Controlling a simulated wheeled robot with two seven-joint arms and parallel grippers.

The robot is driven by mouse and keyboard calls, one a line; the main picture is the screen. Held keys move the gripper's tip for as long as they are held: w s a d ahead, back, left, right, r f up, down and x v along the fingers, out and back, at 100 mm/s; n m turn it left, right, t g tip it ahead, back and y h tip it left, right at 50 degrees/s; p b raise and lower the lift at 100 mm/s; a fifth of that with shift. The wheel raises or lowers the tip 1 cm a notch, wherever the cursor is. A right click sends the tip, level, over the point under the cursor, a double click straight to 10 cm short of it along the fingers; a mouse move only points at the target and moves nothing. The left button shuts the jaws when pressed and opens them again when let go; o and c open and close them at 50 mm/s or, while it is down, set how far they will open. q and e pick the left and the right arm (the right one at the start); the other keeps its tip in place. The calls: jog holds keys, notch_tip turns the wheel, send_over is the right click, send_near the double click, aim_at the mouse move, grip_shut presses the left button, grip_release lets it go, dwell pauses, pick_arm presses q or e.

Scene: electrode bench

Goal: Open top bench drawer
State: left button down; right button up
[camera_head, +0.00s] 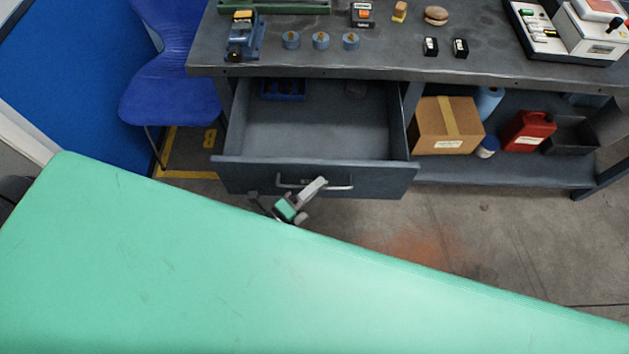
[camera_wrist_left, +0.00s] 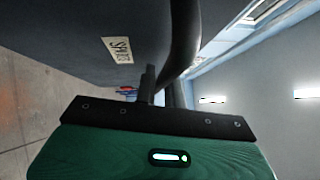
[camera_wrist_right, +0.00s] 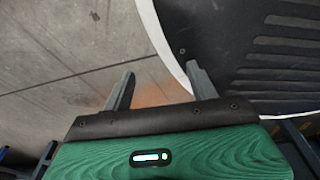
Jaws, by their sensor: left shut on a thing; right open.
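The top bench drawer (camera_head: 320,130) is pulled well out from under the grey benchtop, and its inside shows. Its dark front panel (camera_head: 385,181) has a bar handle (camera_head: 342,187) in the middle. My left gripper (camera_head: 314,187) is shut on the handle, around its left-centre part. In the left wrist view the handle bar (camera_wrist_left: 184,40) runs up from between the fingers, beside the drawer front with a pale label (camera_wrist_left: 118,49). My right gripper (camera_wrist_right: 160,87) is open and empty over the floor in the right wrist view; it does not show in the head view.
The drawer holds a blue tray (camera_head: 283,96) at the back left. Several small items stand on the benchtop (camera_head: 390,62). A lower shelf (camera_head: 480,172) bears a cardboard box (camera_head: 446,135) and a red container (camera_head: 527,132). A blue chair (camera_head: 175,75) stands left of the drawer.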

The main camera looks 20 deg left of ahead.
pick_arm(q)
jog(key=c, duration=1.5)
grip_release()
pick_arm(e)
jog(key=shift+w+d+r, duration=0.1)
jog(key=shift+w+d, duration=0.05)
jog(key=shift+w, duration=0.1)
jog(key=shift+d, duration=0.1)
pick_arm(q)
jog(key=b+v, duration=0.2)
jog(key=v, duration=1.1)
jog(key=shift+s+a, duration=0.25)
jog(key=shift+s, duration=0.1)
pick_arm(e)
jog(key=shift+w+a+r, duration=0.2)
jog(key=shift+w+a, duration=0.05)
jog(key=shift+w, duration=0.45)
jog(key=shift+w+a+r, duration=0.2)
jog(key=shift+w+r, duration=0.05)
jog(key=shift+w, duration=0.4)
jog(key=shift+w+a+r, duration=0.2)
jog(key=shift+w+a, duration=0.05)
jog(key=shift+w, duration=0.45)
pick_arm(q)
jog(key=shift+f, duration=0.1)
